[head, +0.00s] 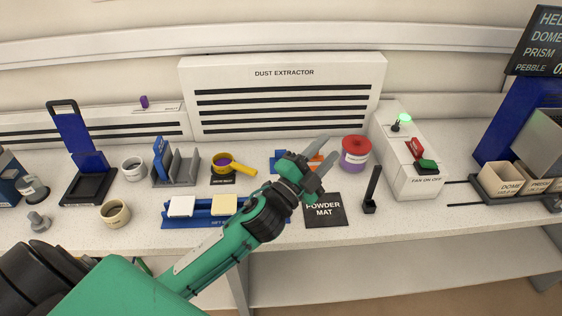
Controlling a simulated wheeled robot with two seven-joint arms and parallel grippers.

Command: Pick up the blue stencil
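A blue flat piece (160,158), which looks like the blue stencil, stands upright in the left part of a grey slotted rack (184,169). My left gripper (322,153) is over the bench, well to the right of the rack. Its two fingers are apart, with nothing clearly held between them. Behind it, blue (278,155) and orange (316,160) items are partly hidden, and I cannot tell their shape. My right gripper is out of view.
A yellow-handled sieve (233,165), a blue tray (203,220) with two pale tiles, a black powder mat (325,215), a red-lidded jar (355,153) and a black upright holder (371,192) stand around the arm. A dust extractor (284,95) lines the back.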

